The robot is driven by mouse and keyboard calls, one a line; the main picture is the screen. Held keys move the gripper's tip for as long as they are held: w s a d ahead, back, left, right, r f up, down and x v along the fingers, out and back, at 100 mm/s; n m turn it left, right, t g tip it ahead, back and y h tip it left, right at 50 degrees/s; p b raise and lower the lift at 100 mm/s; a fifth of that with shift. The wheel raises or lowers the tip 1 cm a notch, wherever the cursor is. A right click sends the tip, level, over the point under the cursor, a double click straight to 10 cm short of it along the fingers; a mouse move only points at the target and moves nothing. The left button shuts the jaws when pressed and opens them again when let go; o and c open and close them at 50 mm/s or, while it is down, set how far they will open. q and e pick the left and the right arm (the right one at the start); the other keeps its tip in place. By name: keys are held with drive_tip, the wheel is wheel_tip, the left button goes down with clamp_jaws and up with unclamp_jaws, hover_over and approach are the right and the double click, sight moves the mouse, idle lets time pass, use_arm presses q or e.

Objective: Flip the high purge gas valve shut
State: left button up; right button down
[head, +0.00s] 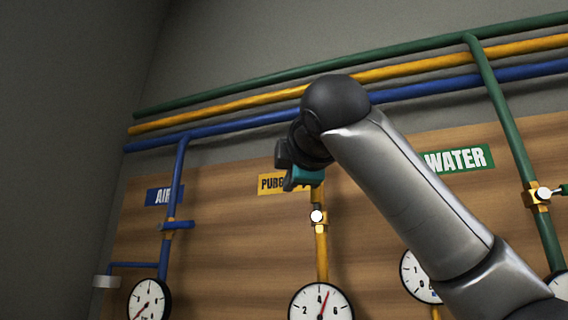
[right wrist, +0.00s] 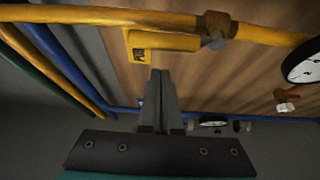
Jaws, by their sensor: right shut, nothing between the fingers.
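The purge gas valve (head: 319,226) sits on the upright yellow pipe below the yellow purge gas sign (head: 270,184) in the head view. In the right wrist view its bronze-coloured fitting (right wrist: 218,24) carries a yellow handle (right wrist: 165,41) that lies along the pipe. In the head view my gripper partly hides the handle's area. My right gripper (head: 283,158) is up by the sign, above the valve fitting. In the right wrist view its closed, empty fingers (right wrist: 160,72) point toward the handle, with their tips apparently just short of it. My left gripper is not in view.
Horizontal green, yellow and blue pipes (head: 220,124) run above the wooden panel. A blue valve (head: 178,224) stands left and a water valve (head: 539,194) right. Round gauges, one below the purge valve (head: 320,302), line the bottom. My right arm covers the panel's middle right.

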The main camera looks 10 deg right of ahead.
drive_tip(key=shift+s+d, duration=0.3)
drive_tip(key=shift+d, duration=0.25)
drive_tip(key=shift+s+d, duration=0.25)
drive_tip(key=shift+d, duration=0.25)
drive_tip(key=shift+d, duration=0.1)
drive_tip(key=shift+f, duration=0.1)
